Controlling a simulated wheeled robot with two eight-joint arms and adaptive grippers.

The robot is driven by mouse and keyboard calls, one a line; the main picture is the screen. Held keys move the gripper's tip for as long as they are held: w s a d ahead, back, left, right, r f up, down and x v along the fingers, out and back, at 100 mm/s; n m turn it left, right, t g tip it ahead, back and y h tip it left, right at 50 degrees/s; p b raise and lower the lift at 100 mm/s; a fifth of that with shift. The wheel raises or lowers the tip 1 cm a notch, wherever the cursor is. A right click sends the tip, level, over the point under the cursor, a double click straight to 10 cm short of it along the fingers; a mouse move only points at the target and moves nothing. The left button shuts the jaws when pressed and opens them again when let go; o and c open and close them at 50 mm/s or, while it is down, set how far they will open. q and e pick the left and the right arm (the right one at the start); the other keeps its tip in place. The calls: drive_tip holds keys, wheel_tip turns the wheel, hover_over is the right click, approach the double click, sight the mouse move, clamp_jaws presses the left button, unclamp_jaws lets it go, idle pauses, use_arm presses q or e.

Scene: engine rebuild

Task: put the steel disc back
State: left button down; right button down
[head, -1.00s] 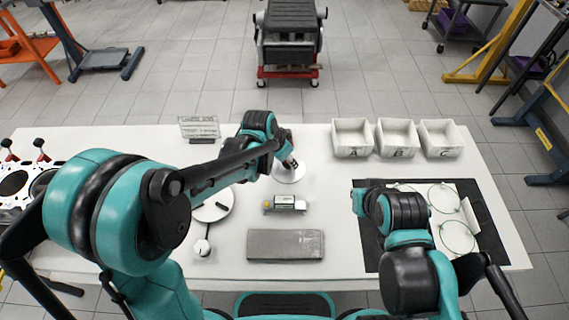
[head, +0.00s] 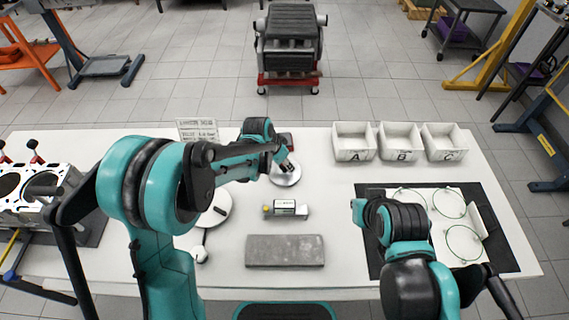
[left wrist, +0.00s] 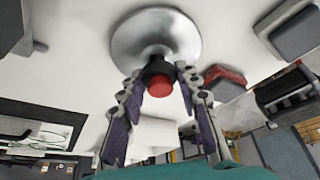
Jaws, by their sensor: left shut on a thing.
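The steel disc (head: 285,177) is a round shiny plate at the back middle of the white table in the head view. In the left wrist view the disc (left wrist: 150,30) has a black knob with a red end (left wrist: 159,86). My left gripper (head: 287,163) is over the disc, and its fingers (left wrist: 157,78) are shut on the knob from both sides. I cannot tell whether the disc touches the table. My right arm is folded over the left edge of the black mat, and its fingers do not show.
Bins A (head: 354,142), B (head: 399,142) and C (head: 444,142) stand at the back right. A small box (head: 286,208) and grey block (head: 285,251) lie in front of the disc. A white round plate (head: 211,214) is left. A black mat (head: 372,262) is right, an engine block (head: 35,192) far left.

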use_arm(q)
drive_tip(key=c, duration=1.1)
unclamp_jaws()
drive_tip(key=shift+f, duration=0.2)
drive_tip(key=shift+r, duration=0.15)
drive_tip(key=shift+r, duration=0.35)
drive_tip(key=p+v, duration=0.4)
drive_tip(key=v, duration=0.7)
drive_tip(key=s+a+r+n+t+y, duration=0.1)
drive_tip(key=s+a+r+n+t, duration=0.1)
drive_tip(key=s+a, duration=0.5)
drive_tip(key=s+a+r+n+t+y, duration=0.2)
drive_tip(key=s+a+r+n, duration=0.3)
drive_tip(key=s, duration=0.7)
drive_tip(key=a+n, duration=0.2)
drive_tip(key=shift+s+a, duration=0.3)
drive_tip(key=shift+a, duration=0.1)
